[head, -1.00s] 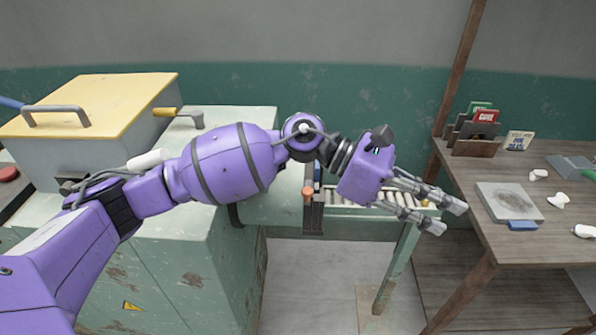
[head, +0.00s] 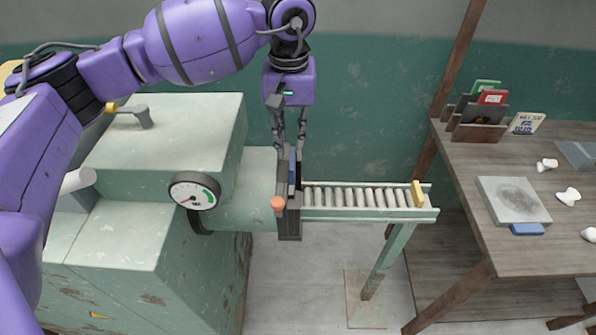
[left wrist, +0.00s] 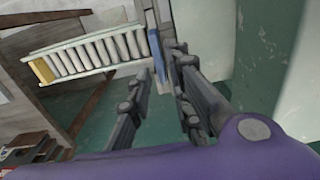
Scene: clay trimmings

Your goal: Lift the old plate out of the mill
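The mill (head: 130,220) is a worn pale green machine on the left with a round gauge. At its outlet end stands a dark upright holder (head: 289,222) with an orange knob. A blue-edged plate (head: 293,168) sits upright in the holder, its top showing; I take it as the old plate. My left gripper (head: 290,146) points down right above the plate. Its fingers are open and apart, one to each side of the plate's top; contact cannot be told. The left wrist view shows the blue plate (left wrist: 157,55) beyond the open fingers. My right gripper is not in view.
A roller conveyor (head: 355,197) runs right from the holder, with a yellow block (head: 417,194) at its end. The wooden table (head: 460,180) at the right holds a grey slab (head: 512,201), a card rack (head: 475,135) and white pieces. The floor below the conveyor is clear around its leg.

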